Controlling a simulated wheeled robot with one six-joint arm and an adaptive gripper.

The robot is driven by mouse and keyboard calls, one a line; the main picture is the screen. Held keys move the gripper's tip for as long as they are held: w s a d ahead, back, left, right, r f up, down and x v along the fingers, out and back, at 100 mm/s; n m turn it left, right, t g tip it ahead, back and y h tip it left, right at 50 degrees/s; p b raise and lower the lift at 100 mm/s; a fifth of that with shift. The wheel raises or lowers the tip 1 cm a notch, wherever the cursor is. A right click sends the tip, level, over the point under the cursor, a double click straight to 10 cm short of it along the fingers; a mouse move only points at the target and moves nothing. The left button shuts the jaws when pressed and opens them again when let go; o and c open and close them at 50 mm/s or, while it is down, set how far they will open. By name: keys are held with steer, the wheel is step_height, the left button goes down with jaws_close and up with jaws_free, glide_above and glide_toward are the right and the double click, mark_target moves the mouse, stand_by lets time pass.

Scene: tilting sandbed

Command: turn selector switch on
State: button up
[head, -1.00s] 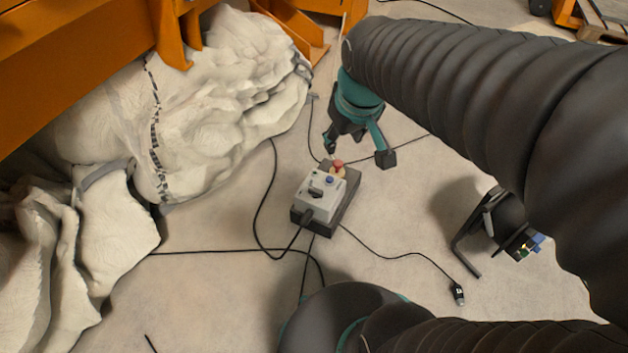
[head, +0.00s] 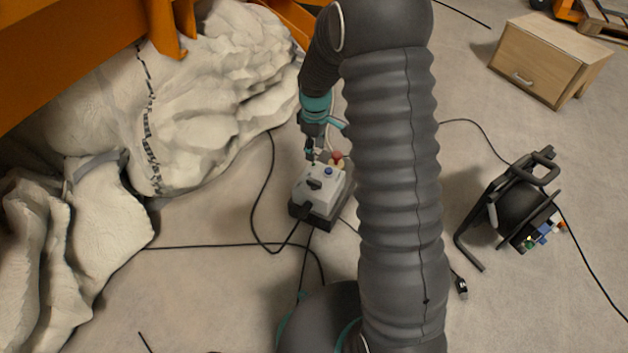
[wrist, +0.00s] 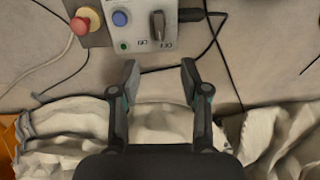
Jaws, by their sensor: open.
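The selector switch (wrist: 158,25) is a dark knob on a light grey control box (head: 321,198). In the wrist view it sits right of a blue button (wrist: 120,18) and a small green light (wrist: 124,46). A red emergency button (wrist: 80,25) is at the box's left in that view. My gripper (wrist: 158,72) is open and empty, its two fingers apart below the switch in the picture. The fingers do not touch the knob.
A black cable reel (head: 520,205) stands at the right and a wooden cabinet (head: 545,62) at the back right. White draped bags (head: 200,100) lie at the left below an orange frame (head: 60,50). Black cables (head: 220,247) cross the floor around the box.

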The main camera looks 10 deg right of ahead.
mark_target(314, 181)
steer(key=f+b, duration=0.2)
steer(key=f, duration=1.3)
steer(key=shift+w+f, duration=0.15)
steer(key=shift+w, duration=0.05)
jaws_close()
